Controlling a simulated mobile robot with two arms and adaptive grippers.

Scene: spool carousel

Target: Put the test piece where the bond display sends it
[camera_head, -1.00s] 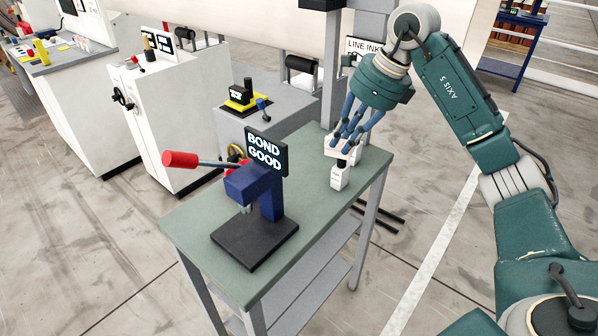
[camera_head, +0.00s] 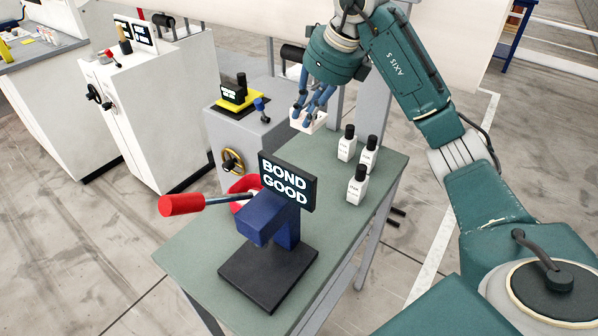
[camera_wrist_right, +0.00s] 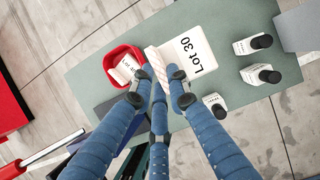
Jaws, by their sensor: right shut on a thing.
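My right gripper (camera_head: 310,113) is shut on a white block (camera_head: 313,123), held up by the table's far edge. In the right wrist view the block's face reads "Lot 30" (camera_wrist_right: 193,55), and blue fingers close around its side. It appears to be the test piece. The bond display (camera_head: 287,183) reads "BOND GOOD" and sits on the dark blue press (camera_head: 265,222) with a black base. A red bin (camera_head: 240,187) stands behind the press, partly hidden; the wrist view shows a white labelled item inside the bin (camera_wrist_right: 110,65). My left gripper is out of view.
Three white bottles with black caps (camera_head: 356,188) stand on the right of the green table (camera_head: 205,245). The press's red-handled lever (camera_head: 182,205) sticks out to the left. A grey machine (camera_head: 235,130) with a yellow handwheel stands beyond the table.

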